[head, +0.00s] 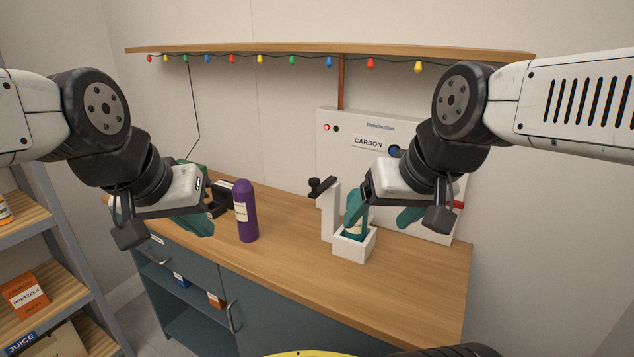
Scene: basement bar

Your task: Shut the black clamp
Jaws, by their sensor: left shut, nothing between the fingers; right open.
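The black clamp (321,186) sits on top of a white post beside a white square holder (354,245) on the counter. Its arm points left, away from over the holder, so it looks open. A bottle with a cream label (353,229) stands in the holder, mostly hidden by my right gripper. My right gripper (383,214) is open, with one teal finger in front of the bottle and the other to the right. My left gripper (203,228) is shut and empty, left of a purple bottle (245,212), well away from the clamp.
A white panel labelled CARBON (368,143) with lights and a blue knob stands behind the holder. A black object (217,203) is partly hidden by my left gripper. A wall shelf (330,50) with coloured bulbs hangs above. The counter's front right (410,285) is clear.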

